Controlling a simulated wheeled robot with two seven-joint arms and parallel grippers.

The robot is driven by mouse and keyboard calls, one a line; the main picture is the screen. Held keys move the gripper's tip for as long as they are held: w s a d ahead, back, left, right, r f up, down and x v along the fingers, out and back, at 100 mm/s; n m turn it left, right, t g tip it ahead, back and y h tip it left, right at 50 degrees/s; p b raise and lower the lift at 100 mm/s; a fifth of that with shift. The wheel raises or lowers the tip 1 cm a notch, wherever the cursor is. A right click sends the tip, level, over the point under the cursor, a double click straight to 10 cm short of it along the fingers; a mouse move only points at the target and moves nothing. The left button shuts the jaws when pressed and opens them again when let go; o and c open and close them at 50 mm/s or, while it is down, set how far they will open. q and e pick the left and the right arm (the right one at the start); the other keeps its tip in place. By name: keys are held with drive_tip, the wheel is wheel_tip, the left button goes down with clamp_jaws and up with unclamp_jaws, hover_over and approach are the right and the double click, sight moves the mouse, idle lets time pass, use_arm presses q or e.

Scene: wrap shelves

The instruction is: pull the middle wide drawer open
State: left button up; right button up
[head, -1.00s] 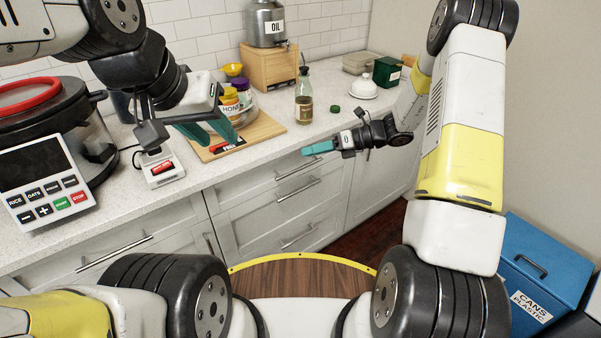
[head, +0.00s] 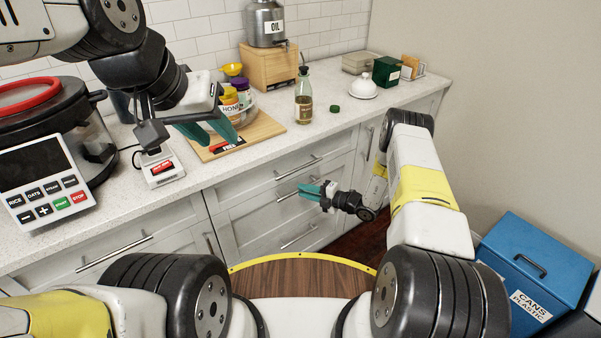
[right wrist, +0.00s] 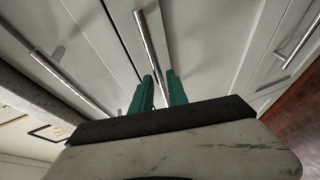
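The middle wide drawer (head: 268,217) is a pale panel in the cabinet under the counter and looks closed. Its long metal bar handle is partly hidden behind my right gripper (head: 309,190) in the head view. In the right wrist view, this handle (right wrist: 151,45) runs down toward the gap between the teal fingers of my right gripper (right wrist: 160,90). Those fingers are apart; whether they reach around the bar I cannot tell. My left gripper (head: 210,132) is open and empty above the cutting board.
The drawer above has its own bar handle (head: 298,167), as does the one below (head: 299,237). The counter holds a cutting board (head: 262,130), a bottle (head: 304,103) and a rice cooker (head: 60,130). A blue bin (head: 530,262) stands at the right.

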drive_tip(key=shift+x, duration=1.05)
drive_tip(key=shift+c, duration=0.4)
clamp_jaws()
idle(0.3)
